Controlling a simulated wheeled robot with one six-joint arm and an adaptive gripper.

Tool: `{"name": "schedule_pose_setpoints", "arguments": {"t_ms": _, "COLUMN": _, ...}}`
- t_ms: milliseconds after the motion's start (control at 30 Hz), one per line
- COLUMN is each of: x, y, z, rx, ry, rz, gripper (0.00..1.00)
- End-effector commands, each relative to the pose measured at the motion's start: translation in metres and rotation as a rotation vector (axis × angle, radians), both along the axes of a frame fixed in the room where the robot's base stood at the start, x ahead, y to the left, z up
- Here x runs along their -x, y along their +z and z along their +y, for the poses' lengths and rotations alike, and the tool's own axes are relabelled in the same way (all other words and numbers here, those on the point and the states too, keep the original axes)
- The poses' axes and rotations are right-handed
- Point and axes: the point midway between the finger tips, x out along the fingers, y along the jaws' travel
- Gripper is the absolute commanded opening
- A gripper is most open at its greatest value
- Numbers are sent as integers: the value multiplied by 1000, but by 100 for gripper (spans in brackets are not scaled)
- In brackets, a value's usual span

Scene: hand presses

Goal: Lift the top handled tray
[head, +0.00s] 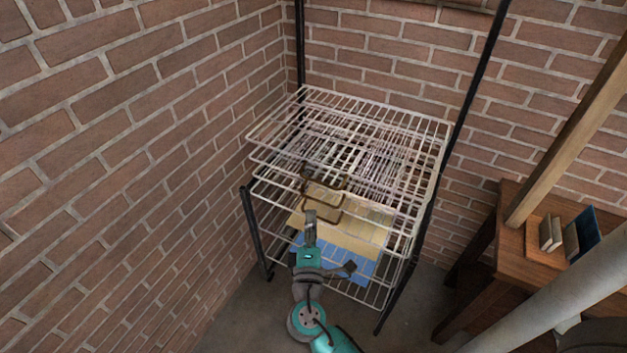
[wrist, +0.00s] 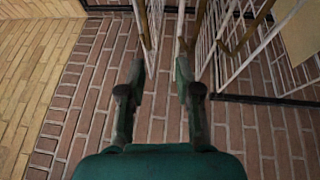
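The top handled tray is a white wire shelf (head: 400,117) on a dark-framed rack, above other wire trays. Brown loop handles (head: 322,180) hang at the rack's front; they overlap, so I cannot tell which belongs to which tray. My gripper (head: 310,214) is in front of the rack, close to the lower handle in the head view. In the wrist view my gripper (wrist: 160,72) is open, its two fingers apart with nothing held between them. Brown handle bars (wrist: 144,28) show just beyond the fingertips; contact cannot be told.
Yellowish (head: 352,233) and blue (head: 348,264) sheets lie on lower trays. A black post (head: 469,100) stands at the rack's right. A brick wall (head: 130,150) borders the left. A wooden table (head: 512,272) with books stands right. Some bare floor shows in front.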

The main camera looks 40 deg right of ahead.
Motion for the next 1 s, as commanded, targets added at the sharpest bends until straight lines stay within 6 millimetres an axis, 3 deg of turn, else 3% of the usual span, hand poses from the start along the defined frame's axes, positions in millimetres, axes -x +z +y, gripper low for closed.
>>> {"name": "schedule_pose_setpoints", "arguments": {"t_ms": 200, "x": -12, "y": 18, "z": -8, "rx": 55, "ry": -48, "rz": -18, "gripper": 34}}
{"name": "schedule_pose_setpoints", "arguments": {"t_ms": 700, "x": -63, "y": 31, "z": -64, "rx": 54, "ry": -49, "rz": -20, "gripper": 34}}
{"name": "schedule_pose_setpoints", "arguments": {"t_ms": 1000, "x": -80, "y": 35, "z": -82, "rx": 54, "ry": -45, "rz": -17, "gripper": 34}}
